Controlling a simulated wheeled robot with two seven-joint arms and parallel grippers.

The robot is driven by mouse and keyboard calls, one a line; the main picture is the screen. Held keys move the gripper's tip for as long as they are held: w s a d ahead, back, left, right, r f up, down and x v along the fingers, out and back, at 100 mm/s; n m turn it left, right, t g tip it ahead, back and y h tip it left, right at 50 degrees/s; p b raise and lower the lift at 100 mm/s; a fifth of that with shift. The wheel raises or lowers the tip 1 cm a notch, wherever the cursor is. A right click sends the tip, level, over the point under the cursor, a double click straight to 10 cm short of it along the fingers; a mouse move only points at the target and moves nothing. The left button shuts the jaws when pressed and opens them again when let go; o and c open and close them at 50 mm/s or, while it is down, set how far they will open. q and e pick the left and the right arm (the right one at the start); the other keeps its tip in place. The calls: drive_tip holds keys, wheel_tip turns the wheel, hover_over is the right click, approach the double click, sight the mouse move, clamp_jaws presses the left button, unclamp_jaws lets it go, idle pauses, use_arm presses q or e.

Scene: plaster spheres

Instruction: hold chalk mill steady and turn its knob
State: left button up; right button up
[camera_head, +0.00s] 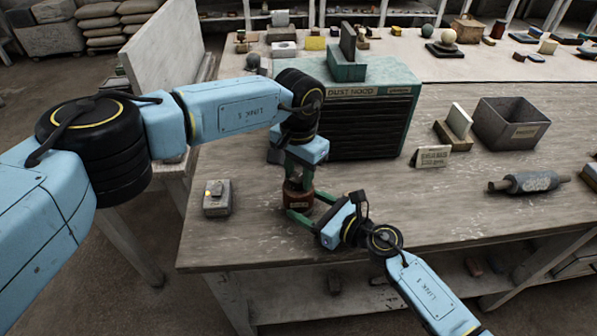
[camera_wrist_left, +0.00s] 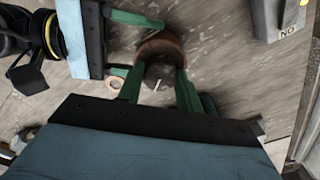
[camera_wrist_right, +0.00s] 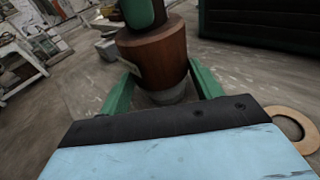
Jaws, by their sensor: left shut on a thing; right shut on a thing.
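The chalk mill (camera_head: 298,198) is a reddish-brown upright body with a small label, standing near the front edge of the bench. My left gripper (camera_head: 300,172) comes down from above, its green fingers shut on the mill's top. In the left wrist view, the dark knob (camera_wrist_left: 158,78) with a white mark shows between these fingers (camera_wrist_left: 158,88). My right gripper (camera_head: 299,212) reaches in low from the right, its green fingers shut around the mill body. In the right wrist view, the body (camera_wrist_right: 158,60) sits between the fingers (camera_wrist_right: 162,88); the knob is mostly hidden there.
A small grey box (camera_head: 217,200) stands left of the mill. The dark-fronted green dust hood (camera_head: 370,122) stands behind. A small sign (camera_head: 431,156), a grey bin (camera_head: 512,124) and a roller (camera_head: 530,182) are to the right. A flat tan ring (camera_wrist_right: 290,128) lies nearby.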

sight(299, 177)
idle(0.4)
use_arm(q)
drive_tip(key=o, duration=1)
drive_tip(key=shift+r, duration=0.15)
wheel_tip(299, 177, up, 12)
